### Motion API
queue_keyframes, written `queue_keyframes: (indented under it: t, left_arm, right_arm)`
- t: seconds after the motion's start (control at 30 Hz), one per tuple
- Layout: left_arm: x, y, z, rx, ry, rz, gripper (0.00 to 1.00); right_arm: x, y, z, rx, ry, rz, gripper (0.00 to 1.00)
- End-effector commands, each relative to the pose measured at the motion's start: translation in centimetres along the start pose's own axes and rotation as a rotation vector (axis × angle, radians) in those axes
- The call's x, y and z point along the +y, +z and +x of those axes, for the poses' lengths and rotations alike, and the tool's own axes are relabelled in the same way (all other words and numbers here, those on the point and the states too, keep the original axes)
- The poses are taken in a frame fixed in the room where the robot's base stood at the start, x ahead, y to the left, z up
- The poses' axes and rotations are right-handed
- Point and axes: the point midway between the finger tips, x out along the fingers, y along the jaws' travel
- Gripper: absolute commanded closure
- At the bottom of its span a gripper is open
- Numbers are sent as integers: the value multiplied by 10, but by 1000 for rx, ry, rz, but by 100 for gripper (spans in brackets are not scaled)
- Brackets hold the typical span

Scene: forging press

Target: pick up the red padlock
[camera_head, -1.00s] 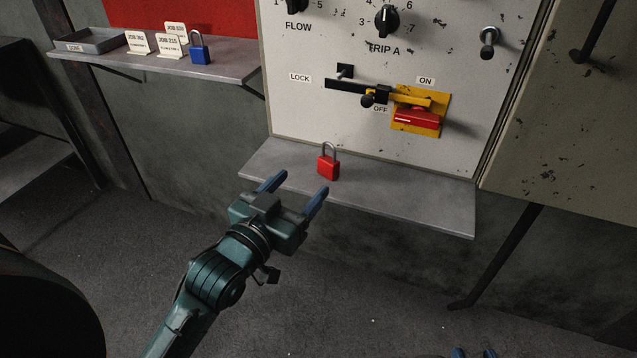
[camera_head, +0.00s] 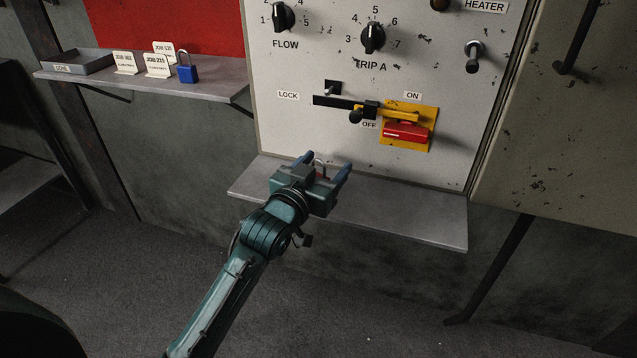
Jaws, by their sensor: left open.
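The red padlock (camera_head: 321,171) stands on the grey shelf (camera_head: 400,215) below the control panel. Only its shackle and a sliver of its red body show; my left gripper hides the rest. My left gripper (camera_head: 324,166) is open, with its two blue fingers on either side of the padlock in this view. I cannot tell whether the fingers touch it. My right gripper is not in view.
The panel (camera_head: 300,135) rises behind the shelf, with a yellow and red switch (camera_head: 407,131) and a black sliding bar (camera_head: 340,102). A blue padlock (camera_head: 187,70), several job cards and a tray (camera_head: 78,62) are on the upper left shelf (camera_head: 150,84). The lower shelf's right part is bare.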

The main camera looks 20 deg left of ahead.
Motion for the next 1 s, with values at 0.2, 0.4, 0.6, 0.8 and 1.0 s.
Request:
queue_keyframes:
  t: [0.2, 0.4, 0.6, 0.8, 1.0]
  left_arm:
    - [0, 0, 1, -1, 1, -1, 36]
    - [0, 0, 1, -1, 0, -1, 52]
    - [0, 0, 1, -1, 0, -1, 68]
    - [0, 0, 0, -1, 0, 0, 84]
    - [0, 0, 0, 0, 0, 0, 88]
  right_arm:
    - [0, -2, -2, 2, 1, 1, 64]
    - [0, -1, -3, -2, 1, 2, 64]
    - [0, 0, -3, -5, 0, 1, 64]
    - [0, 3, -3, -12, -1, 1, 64]
    - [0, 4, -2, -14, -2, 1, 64]
